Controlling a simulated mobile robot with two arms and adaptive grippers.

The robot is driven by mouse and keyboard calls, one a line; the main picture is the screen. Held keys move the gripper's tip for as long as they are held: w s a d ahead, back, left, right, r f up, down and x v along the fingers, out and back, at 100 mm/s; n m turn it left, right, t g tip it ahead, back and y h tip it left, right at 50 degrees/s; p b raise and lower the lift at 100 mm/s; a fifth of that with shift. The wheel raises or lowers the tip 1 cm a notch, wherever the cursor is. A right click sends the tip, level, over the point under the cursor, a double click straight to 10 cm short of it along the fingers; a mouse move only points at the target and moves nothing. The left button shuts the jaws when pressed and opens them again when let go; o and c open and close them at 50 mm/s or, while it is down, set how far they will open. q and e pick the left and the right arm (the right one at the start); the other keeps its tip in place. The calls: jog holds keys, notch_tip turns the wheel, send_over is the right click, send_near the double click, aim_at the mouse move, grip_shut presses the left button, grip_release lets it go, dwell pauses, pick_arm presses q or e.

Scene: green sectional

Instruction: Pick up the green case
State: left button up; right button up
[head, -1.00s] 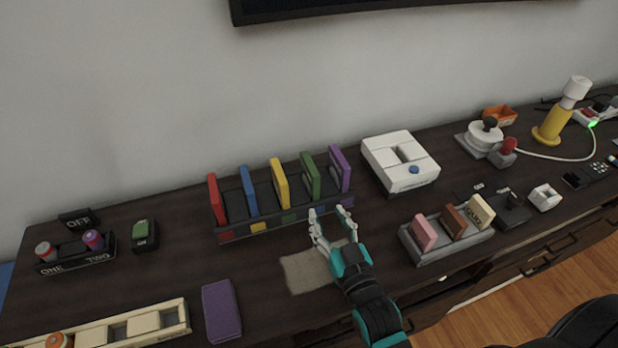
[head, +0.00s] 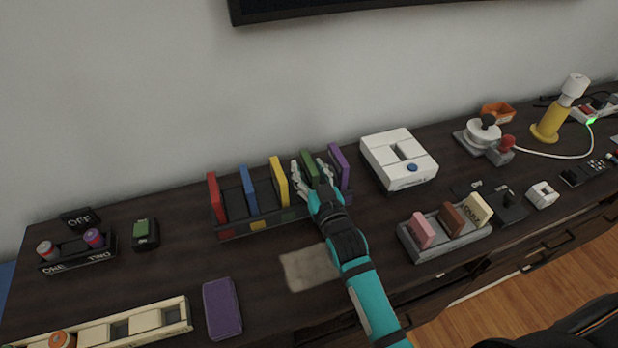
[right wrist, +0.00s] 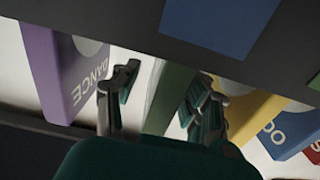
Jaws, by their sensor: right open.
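The green case (head: 311,160) stands upright in the dark rack (head: 232,232), between the yellow case (head: 279,180) and the purple case (head: 341,164). My right gripper (head: 312,171) is open, with one finger on each side of the green case. In the right wrist view the green case (right wrist: 170,95) shows between the two spread fingers. The left-hand finger lies between it and the purple case (right wrist: 62,70); the other lies between it and the yellow case (right wrist: 250,112). Whether either finger touches the green case I cannot tell. My left gripper is out of view.
The red case (head: 216,198) and blue case (head: 248,188) stand further left in the rack. A white box (head: 385,160) stands to the right. A beige mat (head: 308,270) and a loose purple case (head: 222,308) lie in front on the dark table.

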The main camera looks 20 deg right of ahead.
grip_shut()
dwell(0.4)
notch_tip(320, 180, up, 10)
jog(key=shift+r+p, duration=0.1)
jog(key=shift+p, duration=0.4)
